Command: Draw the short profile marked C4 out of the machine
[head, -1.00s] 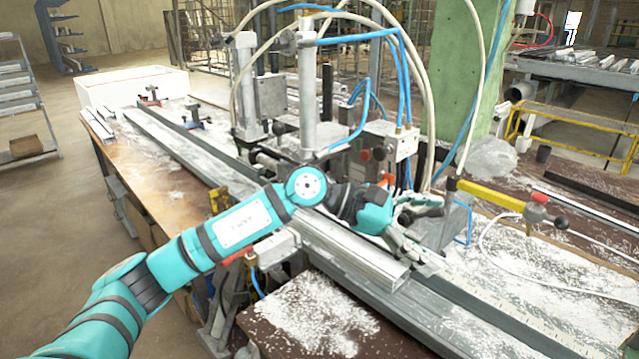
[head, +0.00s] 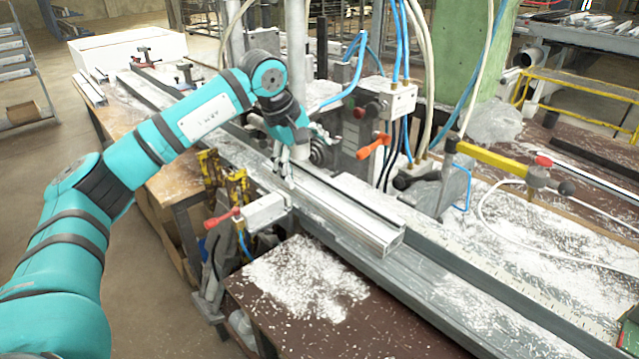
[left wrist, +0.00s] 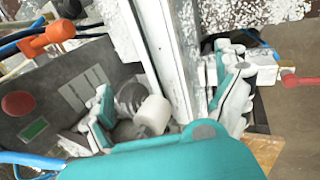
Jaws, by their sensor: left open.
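A short silver profile (head: 340,212) lies in the machine's channel, its open end toward the front right. No C4 mark can be read on it. In the left wrist view the profile (left wrist: 162,45) runs down the middle of the picture. My left gripper (head: 291,163) is open above the profile, close to the machine's clamp. In the left wrist view its fingers (left wrist: 168,100) stand apart on both sides of the profile. I cannot tell whether they touch it. The machine (head: 367,108) stands just behind, with hoses and a control box. My right gripper is not in view.
An orange handle (head: 373,147) and a white cylinder in the left wrist view (left wrist: 152,115) are near the gripper. A red-handled clamp (head: 222,218) stands in front of the rail. White chips cover the brown table (head: 350,335).

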